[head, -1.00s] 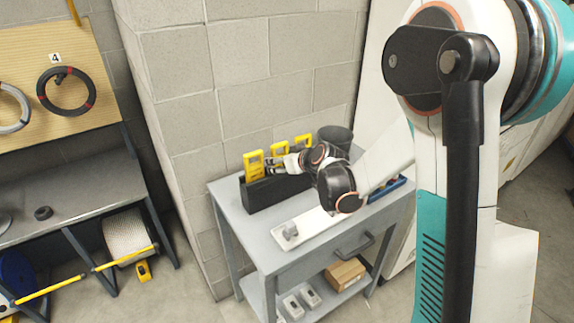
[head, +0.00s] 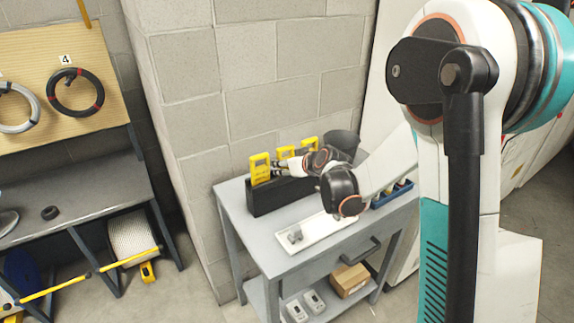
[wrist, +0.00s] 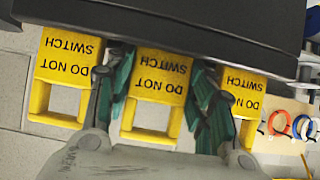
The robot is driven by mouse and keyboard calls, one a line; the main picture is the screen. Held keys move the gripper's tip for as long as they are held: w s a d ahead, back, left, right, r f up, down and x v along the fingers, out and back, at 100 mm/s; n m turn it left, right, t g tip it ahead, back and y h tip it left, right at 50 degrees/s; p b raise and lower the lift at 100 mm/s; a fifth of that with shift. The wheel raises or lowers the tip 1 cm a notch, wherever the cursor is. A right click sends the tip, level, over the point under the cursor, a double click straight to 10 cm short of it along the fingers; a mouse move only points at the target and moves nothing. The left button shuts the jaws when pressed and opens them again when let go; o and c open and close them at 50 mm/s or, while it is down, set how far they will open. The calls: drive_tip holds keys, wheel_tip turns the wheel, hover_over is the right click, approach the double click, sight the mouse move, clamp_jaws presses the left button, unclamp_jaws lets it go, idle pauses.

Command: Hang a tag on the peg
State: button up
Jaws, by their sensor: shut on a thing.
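Three yellow tags marked DO NOT SWITCH stand in a row in a black holder (head: 268,198) on a grey cart; they show upside down in the wrist view. My gripper (wrist: 162,85) is shut on the middle tag (wrist: 155,118), with green finger pads at its two sides. That tag's far end is still at the black holder. The left tag in the head view (head: 259,166) and the right tag (head: 309,143) stand apart from my grip. In the head view my wrist partly hides the holder. I cannot make out which peg is meant.
The cart (head: 241,202) also bears a white tray (head: 318,235), a dark bin (head: 342,140) and a blue bin with small items. A block wall (head: 185,95) stands close behind. A wooden board (head: 25,60) with hung rings is at left, above a grey bench (head: 95,195).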

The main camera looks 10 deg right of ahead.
drive_tip(key=shift+r+p, duration=1.45)
drive_tip(key=shift+r, duration=0.85)
drive_tip(key=s+d+r+p, duration=0.1)
drive_tip(key=s+d+r, duration=0.1)
drive_tip(key=s, duration=0.5)
drive_tip(key=shift+s+d, duration=0.25)
drive_tip(key=shift+s, duration=0.1)
